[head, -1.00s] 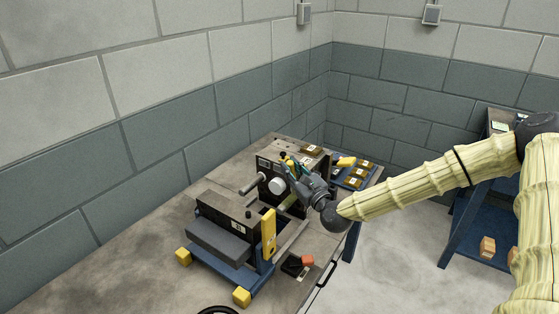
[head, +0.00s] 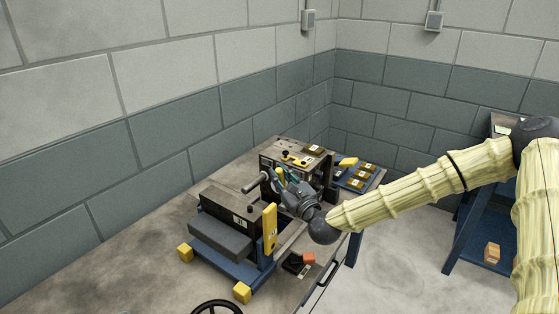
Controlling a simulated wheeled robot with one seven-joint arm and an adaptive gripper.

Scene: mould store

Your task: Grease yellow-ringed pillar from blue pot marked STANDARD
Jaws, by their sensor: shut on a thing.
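My gripper (head: 281,182) is over the bench between the two dark mould halves, its fingers pointing up and left. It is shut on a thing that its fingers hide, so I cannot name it. A grey pillar (head: 256,183) with a pale end sticks out to the left of the fingers. No yellow ring can be made out on it, and I cannot tell whether the gripper touches it. Other pillars are hidden behind the gripper. The near mould half (head: 226,203) stands lower left, the far half (head: 323,172) behind. I cannot make out a blue pot marked STANDARD.
A yellow upright bar (head: 270,228) stands at the near half's right end. A blue tray (head: 348,183) with several small labelled blocks lies at the bench's far end. A black handwheel (head: 217,308) is at the bottom.

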